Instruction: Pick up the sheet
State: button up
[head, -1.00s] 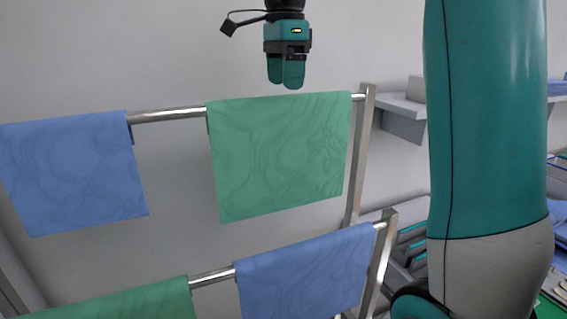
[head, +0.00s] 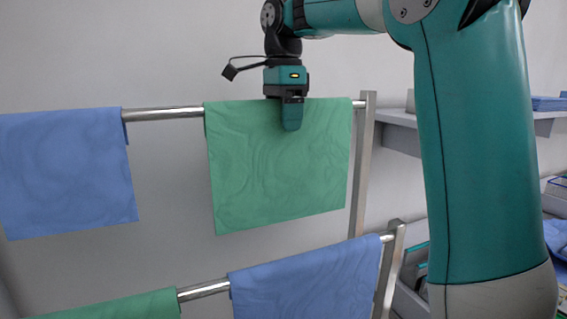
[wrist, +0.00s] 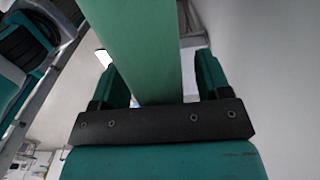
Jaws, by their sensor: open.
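A green sheet (head: 278,170) hangs folded over the upper metal rail in the head view. My gripper (head: 291,115) points down at the sheet's top edge, with one finger in front of the cloth and the other hidden behind it. In the wrist view the sheet (wrist: 137,45) runs between the two fingers of my gripper (wrist: 160,85). The fingers stand apart on either side of the sheet, with a gap visible, so it is open around the cloth.
A blue sheet (head: 66,170) hangs left on the same rail (head: 165,113). Another blue sheet (head: 305,282) and a green one (head: 115,306) hang on the lower rail. A metal post (head: 362,165) stands right of the green sheet. A wall shelf (head: 390,130) is behind it.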

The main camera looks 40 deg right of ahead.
jog(key=c, duration=1.2)
jog(key=shift+r, duration=0.1)
jog(key=shift+c, duration=0.2)
